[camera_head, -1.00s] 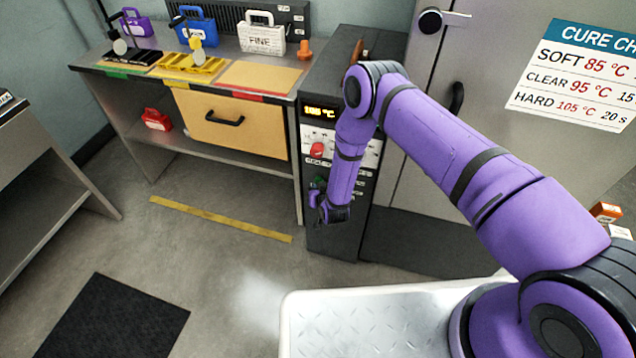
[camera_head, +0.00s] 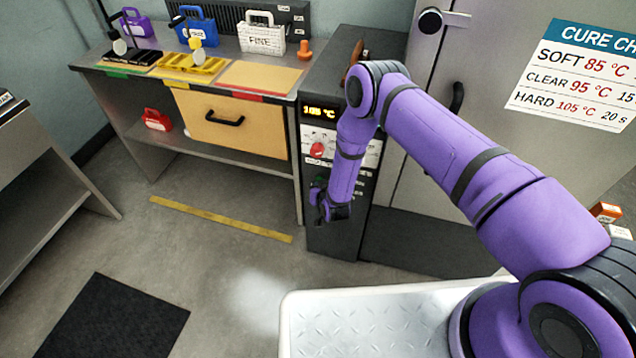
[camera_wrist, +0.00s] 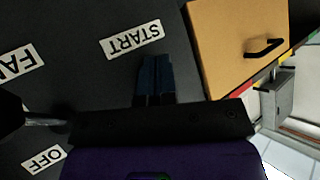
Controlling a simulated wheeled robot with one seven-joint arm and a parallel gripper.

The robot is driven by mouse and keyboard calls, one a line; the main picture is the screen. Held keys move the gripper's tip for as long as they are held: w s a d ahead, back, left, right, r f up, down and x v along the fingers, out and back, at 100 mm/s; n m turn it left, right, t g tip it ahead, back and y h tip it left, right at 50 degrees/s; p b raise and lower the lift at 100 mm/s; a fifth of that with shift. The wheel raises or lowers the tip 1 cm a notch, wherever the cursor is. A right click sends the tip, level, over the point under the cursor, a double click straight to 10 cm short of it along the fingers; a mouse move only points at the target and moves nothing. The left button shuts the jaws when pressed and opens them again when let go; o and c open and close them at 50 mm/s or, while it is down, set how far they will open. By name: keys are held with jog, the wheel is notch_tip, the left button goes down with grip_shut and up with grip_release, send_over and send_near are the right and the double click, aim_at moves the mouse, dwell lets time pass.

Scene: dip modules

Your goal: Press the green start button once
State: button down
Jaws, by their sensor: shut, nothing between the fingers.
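My gripper (camera_head: 317,193) is at the front of the dark control cabinet (camera_head: 330,236), below the red knob, in the head view. In the wrist view its fingers (camera_wrist: 155,72) are shut together and empty. They point at the dark panel, just by the white START label (camera_wrist: 132,40), which appears upside down. The green start button is not clearly visible; the fingers seem to cover its place. I cannot tell whether the fingertips touch it.
The cabinet has a lit display (camera_head: 320,111) and a red knob (camera_head: 317,150). FAN (camera_wrist: 15,64) and OFF (camera_wrist: 44,159) labels lie left of my fingers in the wrist view. A bench with a wooden drawer (camera_head: 232,137) stands left of the cabinet.

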dwell(0.4)
jog(key=shift+s+a, duration=0.2)
jog(key=shift+s, duration=0.3)
jog(key=shift+s+a, duration=0.15)
jog(key=shift+s, duration=0.3)
jog(key=shift+s+a, duration=0.3)
jog(key=shift+s, duration=0.5)
jog(key=shift+s+a, duration=0.25)
jog(key=shift+s, duration=0.5)
jog(key=shift+s+a, duration=0.3)
jog(key=shift+s, duration=0.5)
